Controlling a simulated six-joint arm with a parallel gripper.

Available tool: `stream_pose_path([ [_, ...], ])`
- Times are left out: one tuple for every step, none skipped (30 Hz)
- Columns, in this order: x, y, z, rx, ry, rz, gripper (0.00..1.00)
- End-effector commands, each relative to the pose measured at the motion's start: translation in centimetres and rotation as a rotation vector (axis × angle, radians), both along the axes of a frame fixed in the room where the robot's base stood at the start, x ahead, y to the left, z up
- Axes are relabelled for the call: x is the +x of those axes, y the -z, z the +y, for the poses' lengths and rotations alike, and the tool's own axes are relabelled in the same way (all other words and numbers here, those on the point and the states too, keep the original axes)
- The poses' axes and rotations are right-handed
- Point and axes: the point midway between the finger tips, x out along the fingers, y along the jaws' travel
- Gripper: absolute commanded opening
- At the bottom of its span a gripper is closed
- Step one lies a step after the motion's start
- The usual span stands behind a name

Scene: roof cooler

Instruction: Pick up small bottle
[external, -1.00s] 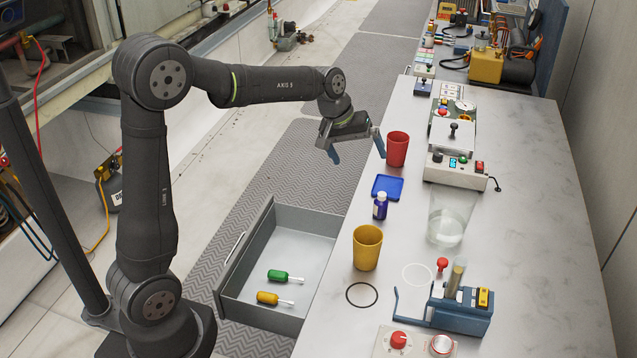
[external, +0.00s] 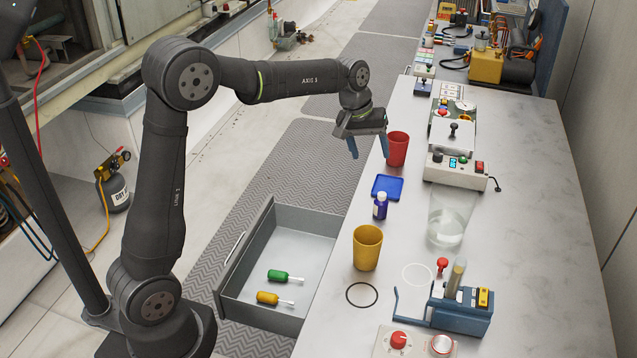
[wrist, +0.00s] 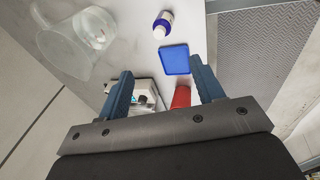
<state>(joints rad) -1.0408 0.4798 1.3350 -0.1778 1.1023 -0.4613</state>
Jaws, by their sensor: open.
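The small bottle (external: 380,206) is dark blue-purple with a white cap. It stands upright on the bench, just in front of the blue tray and behind the yellow cup in the external view. It also shows in the wrist view (wrist: 163,25) near the top, beyond the fingertips. My gripper (external: 369,150) is open and empty, held in the air near the bench's left edge, up and left of the bottle. In the wrist view its two blue fingers (wrist: 158,85) are spread wide with nothing between them in contact.
A blue tray (external: 387,188) lies beside the bottle. A red cup (external: 398,150) stands near my gripper, and a yellow cup (external: 367,248) stands nearer the camera. A clear beaker (external: 448,225) is to the right. An open drawer (external: 300,222) holds two screwdriver-like tools.

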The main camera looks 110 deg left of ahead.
Motion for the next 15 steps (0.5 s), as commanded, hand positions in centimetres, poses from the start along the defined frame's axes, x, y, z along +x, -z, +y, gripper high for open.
stream_pose_path([
  [1.2,0.1,0.8,-0.021,0.016,0.037,0.61],
  [1.6,0.1,1.2,-0.033,0.02,0.061,0.61],
  [2.2,0.1,1.6,-0.048,0.026,0.091,0.61],
  [2.6,0.0,1.9,-0.058,0.029,0.115,0.61],
  [3.0,0.0,2.2,-0.069,0.031,0.136,0.61],
  [3.4,0.0,2.5,-0.08,0.031,0.164,0.61],
  [3.7,0.0,2.7,-0.087,0.031,0.181,0.61],
  [3.9,0.0,2.9,-0.093,0.032,0.198,0.61],
  [4.2,-0.1,3.0,-0.1,0.03,0.216,0.61],
  [4.3,-0.1,3.1,-0.104,0.029,0.229,0.61],
  [4.5,-0.1,3.2,-0.107,0.027,0.238,0.61],
  [4.5,-0.1,3.3,-0.111,0.026,0.247,0.61],
  [4.6,0.1,3.3,-0.113,0.026,0.252,0.61],
  [4.6,0.3,3.3,-0.114,0.025,0.255,0.61],
  [4.6,0.7,3.3,-0.116,0.025,0.258,0.61],
])
